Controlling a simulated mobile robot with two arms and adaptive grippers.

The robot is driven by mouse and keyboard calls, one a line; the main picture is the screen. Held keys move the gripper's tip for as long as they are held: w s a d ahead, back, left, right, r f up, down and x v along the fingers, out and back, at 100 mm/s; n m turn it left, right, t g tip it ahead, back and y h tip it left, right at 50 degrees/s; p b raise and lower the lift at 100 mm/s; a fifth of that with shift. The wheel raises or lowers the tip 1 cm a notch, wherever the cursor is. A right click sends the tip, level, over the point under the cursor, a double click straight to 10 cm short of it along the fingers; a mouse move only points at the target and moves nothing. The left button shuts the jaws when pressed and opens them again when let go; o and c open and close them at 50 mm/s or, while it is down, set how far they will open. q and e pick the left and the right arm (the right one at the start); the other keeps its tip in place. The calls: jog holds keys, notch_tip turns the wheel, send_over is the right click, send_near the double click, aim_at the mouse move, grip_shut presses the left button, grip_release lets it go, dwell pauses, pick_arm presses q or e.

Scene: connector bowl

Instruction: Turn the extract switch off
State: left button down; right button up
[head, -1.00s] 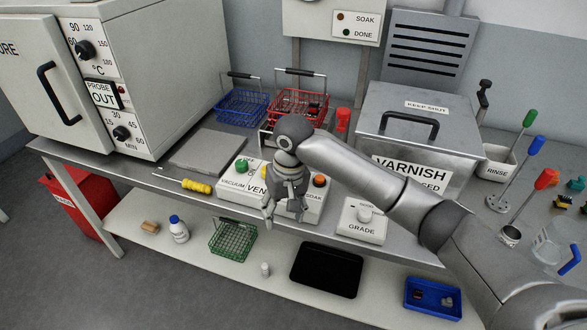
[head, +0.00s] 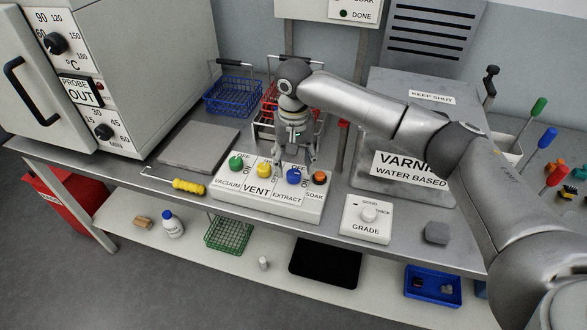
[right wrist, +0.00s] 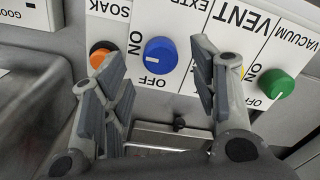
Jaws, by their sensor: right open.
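The extract switch is a blue knob (head: 293,177) on the white control panel (head: 262,203), above the EXTRACT label. In the right wrist view the blue knob (right wrist: 160,56) shows between the finger pads, with ON at its left and OFF below it. Its small white mark seems to lie toward the ON side. My right gripper (head: 295,160) is open and pointed down at the panel's back edge, its fingers on either side of the knob. In the wrist view the open right gripper (right wrist: 160,62) has clear gaps to the knob. My left gripper is not in view.
Green (head: 236,163), yellow (head: 264,169) and orange (head: 319,178) knobs share the panel close by. Wire baskets, one blue (head: 233,96), stand behind. The varnish tank (head: 412,180) and grade box (head: 366,218) are at the right. A yellow-handled tool (head: 188,187) lies left.

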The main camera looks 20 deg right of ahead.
aim_at(294, 173)
notch_tip(294, 173, down, 3)
jog(key=shift+r, duration=0.1)
jog(key=shift+f, duration=0.25)
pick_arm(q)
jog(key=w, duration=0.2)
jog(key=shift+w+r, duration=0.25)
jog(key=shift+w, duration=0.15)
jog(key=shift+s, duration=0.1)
